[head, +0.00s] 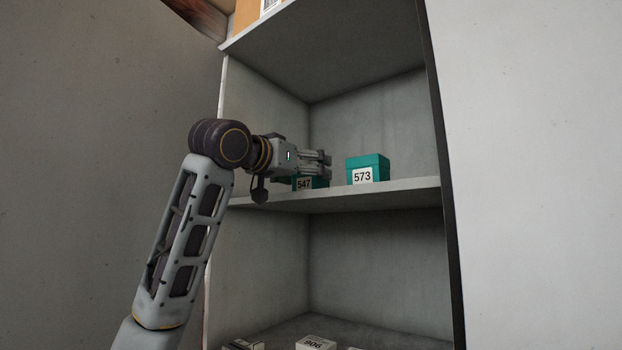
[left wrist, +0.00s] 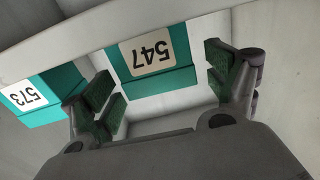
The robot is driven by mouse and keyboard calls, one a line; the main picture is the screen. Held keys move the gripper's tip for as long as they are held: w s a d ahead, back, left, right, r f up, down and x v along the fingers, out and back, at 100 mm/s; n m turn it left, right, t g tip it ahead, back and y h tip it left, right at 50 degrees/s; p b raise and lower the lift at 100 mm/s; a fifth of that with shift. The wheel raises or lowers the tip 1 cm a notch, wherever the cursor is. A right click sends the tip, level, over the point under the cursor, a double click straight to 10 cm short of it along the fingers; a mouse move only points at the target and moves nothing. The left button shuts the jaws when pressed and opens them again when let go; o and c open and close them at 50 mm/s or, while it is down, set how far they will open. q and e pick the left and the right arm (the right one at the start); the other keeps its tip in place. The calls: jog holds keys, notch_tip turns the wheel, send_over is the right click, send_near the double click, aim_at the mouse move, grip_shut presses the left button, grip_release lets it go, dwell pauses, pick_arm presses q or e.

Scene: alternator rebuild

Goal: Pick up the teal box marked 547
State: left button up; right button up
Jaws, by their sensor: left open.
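The teal box marked 547 (head: 304,184) stands on the middle shelf of the cabinet, partly hidden behind my left gripper in the head view. In the left wrist view the 547 box (left wrist: 150,62) shows upside down between the two fingers, with its label facing the camera. My left gripper (head: 325,166) is open at the box; in the left wrist view its fingers (left wrist: 160,85) stand on either side of the box with gaps visible. My right gripper is not in view.
A similar teal box marked 573 (head: 367,170) stands to the right on the same shelf (head: 400,190), close to one finger in the left wrist view (left wrist: 38,98). White boxes, one marked 906 (head: 316,343), lie on the lower shelf. Cabinet walls bound both sides.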

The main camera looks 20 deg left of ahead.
pick_arm(q)
jog(key=shift+p+x, duration=0.4)
jog(key=shift+x, duration=0.85)
jog(key=shift+c, duration=0.4)
jog(key=c, duration=1.1)
jog(key=shift+r, duration=0.2)
jog(key=shift+r+b, duration=0.4)
jog(key=shift+r, duration=1.15)
jog(key=shift+s+a, duration=0.2)
jog(key=shift+s, duration=0.45)
jog(key=shift+b+v, duration=2.65)
jog(key=shift+v, duration=5.75)
